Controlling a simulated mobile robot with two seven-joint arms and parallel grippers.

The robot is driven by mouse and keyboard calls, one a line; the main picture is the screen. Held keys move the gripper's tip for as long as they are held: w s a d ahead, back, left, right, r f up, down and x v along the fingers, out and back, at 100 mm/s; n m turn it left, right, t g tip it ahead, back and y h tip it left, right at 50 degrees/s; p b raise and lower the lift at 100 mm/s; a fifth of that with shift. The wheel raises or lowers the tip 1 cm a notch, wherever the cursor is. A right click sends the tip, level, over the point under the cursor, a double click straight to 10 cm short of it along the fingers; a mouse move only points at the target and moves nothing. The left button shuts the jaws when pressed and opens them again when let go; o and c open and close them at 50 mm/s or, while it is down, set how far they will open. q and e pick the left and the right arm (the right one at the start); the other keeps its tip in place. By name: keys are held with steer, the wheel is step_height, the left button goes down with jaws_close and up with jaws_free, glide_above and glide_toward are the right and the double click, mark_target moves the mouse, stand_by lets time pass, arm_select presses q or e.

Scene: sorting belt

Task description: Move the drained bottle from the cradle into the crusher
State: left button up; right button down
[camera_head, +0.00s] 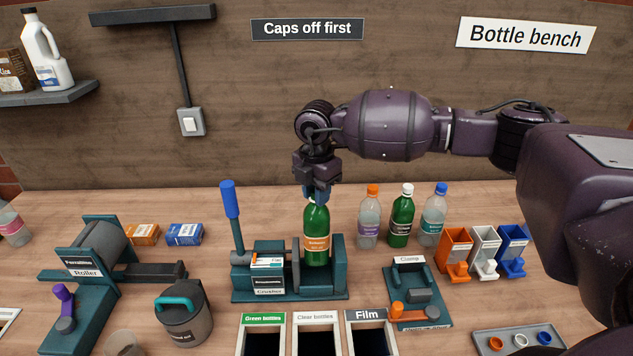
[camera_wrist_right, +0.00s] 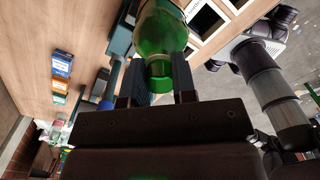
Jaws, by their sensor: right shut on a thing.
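The green bottle (camera_head: 316,236) with an orange label is upright in the bay of the teal crusher (camera_head: 325,291), between its plates. I cannot tell whether its base rests on the crusher's bed. My right gripper (camera_head: 318,194) comes down from above and is shut on the bottle's neck. In the right wrist view the green bottle (camera_wrist_right: 162,30) shows between the two fingers of the right gripper (camera_wrist_right: 160,88), and no cap shows on it. The crusher's blue lever (camera_head: 230,200) stands up at its left. No separate cradle is identifiable. My left gripper is not in view.
A teal clamp stand (camera_head: 399,280) with an orange handle is right of the crusher. Three capped bottles (camera_head: 401,222) stand behind it. Green, clear and film bins (camera_head: 314,319) open in front. A lidded pot (camera_head: 185,318) and a roller (camera_head: 88,255) stand at left.

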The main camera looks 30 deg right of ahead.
mark_target(316, 218)
step_height(316, 218, down, 4)
steer(key=shift+r+b, duration=0.2)
steer(key=shift+b, duration=0.1)
steer(key=shift+f+b, duration=0.85)
steer(key=shift+f, duration=0.9)
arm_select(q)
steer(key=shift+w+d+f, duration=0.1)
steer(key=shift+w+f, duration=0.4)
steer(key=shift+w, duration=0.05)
arm_select(e)
steer(key=shift+f, duration=0.25)
arm_select(q)
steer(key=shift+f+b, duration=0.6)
steer(key=shift+b, duration=0.1)
arm_select(e)
steer(key=shift+f, duration=0.8)
steer(key=c, duration=0.8)
jaws_free()
steer(key=shift+c, duration=0.2)
